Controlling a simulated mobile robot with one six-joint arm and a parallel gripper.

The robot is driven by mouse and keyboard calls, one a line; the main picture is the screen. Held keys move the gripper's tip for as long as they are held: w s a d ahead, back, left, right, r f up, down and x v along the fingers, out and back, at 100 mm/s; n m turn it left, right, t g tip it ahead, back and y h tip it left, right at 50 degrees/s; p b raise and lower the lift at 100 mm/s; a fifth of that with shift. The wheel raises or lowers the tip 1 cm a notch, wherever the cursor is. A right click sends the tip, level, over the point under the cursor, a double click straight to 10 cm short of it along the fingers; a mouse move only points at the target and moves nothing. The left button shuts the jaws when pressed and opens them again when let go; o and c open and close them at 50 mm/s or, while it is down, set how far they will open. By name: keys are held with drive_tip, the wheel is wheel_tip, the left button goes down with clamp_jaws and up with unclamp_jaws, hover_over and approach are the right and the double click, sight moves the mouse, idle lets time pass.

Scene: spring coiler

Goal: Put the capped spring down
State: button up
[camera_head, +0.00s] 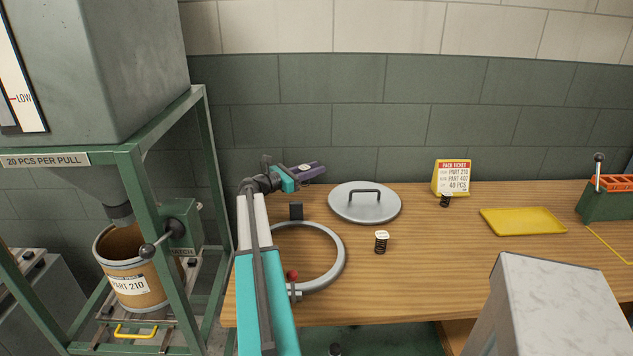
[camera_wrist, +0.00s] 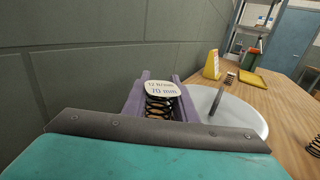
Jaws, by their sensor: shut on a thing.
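My gripper (camera_head: 308,171) is at the back left of the bench, close to the wall and left of the grey lid. Its purple jaws are shut on a capped spring (camera_wrist: 159,105), a dark coil with a white printed cap, seen between them in the wrist view. In the head view only the pale cap shows among the jaws; the coil is hidden. I cannot tell whether its bottom touches the bench. A second capped spring (camera_head: 381,243) stands upright in front of the lid. A third (camera_head: 445,201) stands before the yellow pack ticket.
The grey lid (camera_head: 345,207) with a handle lies just right of my gripper. A grey ring (camera_head: 341,263) lies nearer the front. A yellow pack ticket (camera_head: 452,177), yellow tray (camera_head: 522,222) and green fixture (camera_head: 603,205) stand farther right. The bench (camera_head: 440,265) is clear mid-front.

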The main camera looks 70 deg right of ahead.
drive_tip(key=shift+f, duration=0.6)
drive_tip(key=shift+f+p, duration=0.3)
drive_tip(key=shift+f, duration=1.6)
drive_tip(key=shift+f, duration=0.15)
drive_tip(key=o, duration=1)
drive_tip(key=shift+o, duration=0.2)
drive_tip(key=shift+w+a, duration=0.1)
drive_tip(key=shift+a, duration=0.05)
drive_tip(key=shift+b+v, duration=0.7)
drive_tip(key=shift+v, duration=2.9)
